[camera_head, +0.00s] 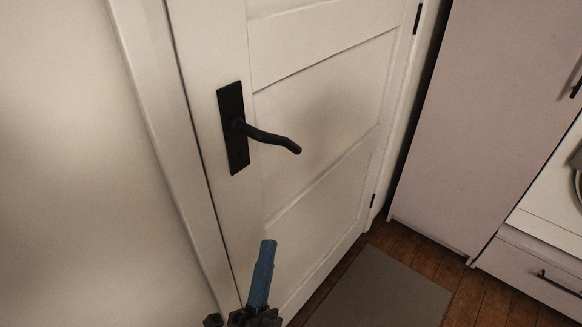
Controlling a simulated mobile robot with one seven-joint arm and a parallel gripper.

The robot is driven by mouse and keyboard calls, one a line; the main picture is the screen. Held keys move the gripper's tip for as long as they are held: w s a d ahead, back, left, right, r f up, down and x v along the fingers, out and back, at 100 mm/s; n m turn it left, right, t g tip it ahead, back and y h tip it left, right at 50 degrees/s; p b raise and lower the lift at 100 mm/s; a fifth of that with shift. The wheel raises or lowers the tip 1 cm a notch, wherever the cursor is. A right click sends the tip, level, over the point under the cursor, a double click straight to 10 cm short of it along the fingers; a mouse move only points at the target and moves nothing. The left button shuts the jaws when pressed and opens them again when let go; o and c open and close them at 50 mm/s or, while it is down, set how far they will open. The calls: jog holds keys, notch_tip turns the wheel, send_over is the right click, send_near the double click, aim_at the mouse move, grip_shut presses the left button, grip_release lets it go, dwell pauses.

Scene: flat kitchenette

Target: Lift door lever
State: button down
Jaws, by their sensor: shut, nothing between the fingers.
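The black door lever (270,138) sticks out to the right from a tall black backplate (232,127) on the white door (330,85). The lever slopes slightly down to the right. The door looks closed in its frame. My gripper (268,243) shows at the bottom centre, with blue fingers pointing up and a dark body cut off by the lower edge. It is shut and empty. In the picture its tip is below the lever and apart from it.
A plain wall (80,170) fills the left side. A tall pale cabinet (478,110) stands right of the door. A drawer with a dark handle (558,284) is at the lower right. A grey mat (385,293) lies on the wooden floor in front of the door.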

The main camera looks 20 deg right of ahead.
jog(key=shift+r, duration=0.1)
jog(key=p, duration=0.1)
send_near(289, 149)
jog(key=x, duration=0.7)
jog(key=shift+a, duration=0.1)
jog(key=shift+b, duration=0.7)
